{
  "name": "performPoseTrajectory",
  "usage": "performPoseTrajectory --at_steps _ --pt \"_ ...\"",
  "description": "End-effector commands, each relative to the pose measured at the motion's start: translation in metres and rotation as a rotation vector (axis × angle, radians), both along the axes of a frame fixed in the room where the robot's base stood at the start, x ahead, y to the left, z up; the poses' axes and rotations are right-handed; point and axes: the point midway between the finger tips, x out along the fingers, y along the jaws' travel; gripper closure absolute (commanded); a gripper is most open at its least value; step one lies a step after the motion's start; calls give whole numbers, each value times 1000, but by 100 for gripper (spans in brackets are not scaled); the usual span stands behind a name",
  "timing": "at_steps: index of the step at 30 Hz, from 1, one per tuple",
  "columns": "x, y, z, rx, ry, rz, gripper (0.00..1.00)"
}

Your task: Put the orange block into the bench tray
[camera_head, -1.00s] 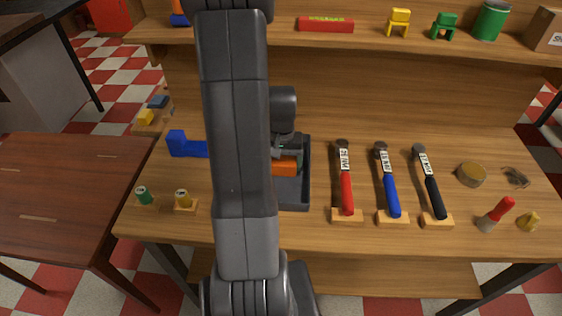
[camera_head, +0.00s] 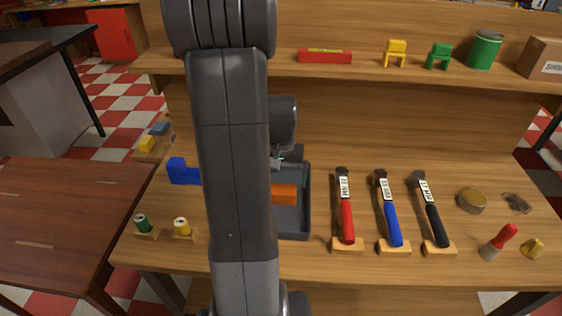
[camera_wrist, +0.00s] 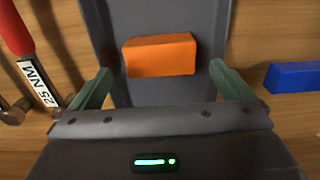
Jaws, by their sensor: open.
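The orange block (camera_wrist: 160,55) lies inside the dark grey bench tray (camera_wrist: 108,25) in the wrist view. In the head view the orange block (camera_head: 284,194) shows to the right of my arm, within the tray (camera_head: 307,215), whose left part my arm hides. My gripper (camera_wrist: 160,82) is open, with its two green fingers apart. The block lies beyond the fingertips and between their lines, and nothing is held. In the head view my gripper is mostly hidden behind my arm, over the back of the tray.
A blue block (camera_head: 183,172) lies left of the tray. Torque tools with red (camera_head: 346,220), blue (camera_head: 392,222) and black (camera_head: 435,225) handles rest on wooden stands to the right. A shelf (camera_head: 230,66) runs above the back of the bench.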

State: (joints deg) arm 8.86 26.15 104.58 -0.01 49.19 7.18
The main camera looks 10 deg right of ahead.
Motion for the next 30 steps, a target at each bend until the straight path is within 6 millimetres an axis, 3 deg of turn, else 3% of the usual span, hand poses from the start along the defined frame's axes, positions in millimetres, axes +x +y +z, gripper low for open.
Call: performPoseTrajectory --at_steps 3,10,30 --pt "1 0 26 0 -5 0 0" --pt "0 0 59 -1 -2 0 0" --pt "-1 0 66 0 1 0 0"
